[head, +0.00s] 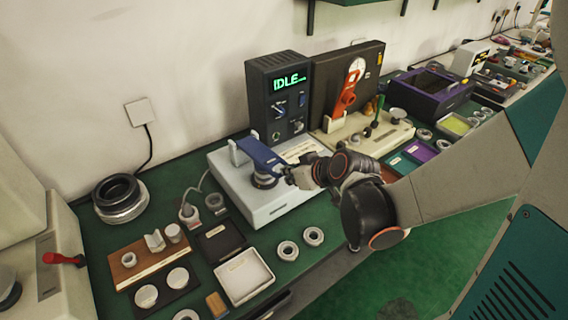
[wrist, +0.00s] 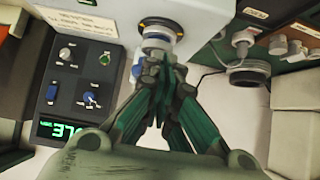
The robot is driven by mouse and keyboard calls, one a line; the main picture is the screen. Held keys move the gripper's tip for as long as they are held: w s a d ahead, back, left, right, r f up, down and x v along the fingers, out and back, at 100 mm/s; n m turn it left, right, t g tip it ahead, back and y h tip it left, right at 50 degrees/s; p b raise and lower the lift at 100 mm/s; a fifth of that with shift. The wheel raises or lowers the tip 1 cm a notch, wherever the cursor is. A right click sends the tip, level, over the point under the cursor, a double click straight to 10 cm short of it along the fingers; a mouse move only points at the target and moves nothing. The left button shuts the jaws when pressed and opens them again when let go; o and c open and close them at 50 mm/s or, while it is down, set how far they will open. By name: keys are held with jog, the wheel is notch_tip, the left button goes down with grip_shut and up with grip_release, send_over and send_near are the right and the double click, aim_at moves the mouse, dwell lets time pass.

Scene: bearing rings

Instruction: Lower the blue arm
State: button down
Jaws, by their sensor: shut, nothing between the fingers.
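The blue arm (head: 259,153) is on a pale grey machine base (head: 282,205), running from a white bracket (head: 236,152) at the left to a free end near my gripper. It lies above a round dark and silver fixture (head: 264,180); I cannot tell whether they touch. My gripper (head: 288,174) is shut and empty, its fingertips close to the arm's free end; contact is unclear. In the wrist view the shut fingers (wrist: 160,72) are just below a silver cylinder with a dark, yellow-edged collar (wrist: 160,28). Much of the blue arm is hidden there.
A dark control box (head: 279,100) showing "IDLE" stands behind the base. A machine with a red lever (head: 346,92) is to its right. Trays, rings (head: 313,236) and a wooden block (head: 140,262) lie in front and to the left on the green bench.

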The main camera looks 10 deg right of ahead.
jog(key=shift+s+f+b, duration=0.1)
jog(key=shift+f+b, duration=0.55)
jog(key=shift+f, duration=0.4)
jog(key=s+d+r+p, duration=0.4)
jog(key=s+p, duration=0.1)
jog(key=s, duration=0.5)
jog(key=shift+r, duration=0.4)
dwell(1.0)
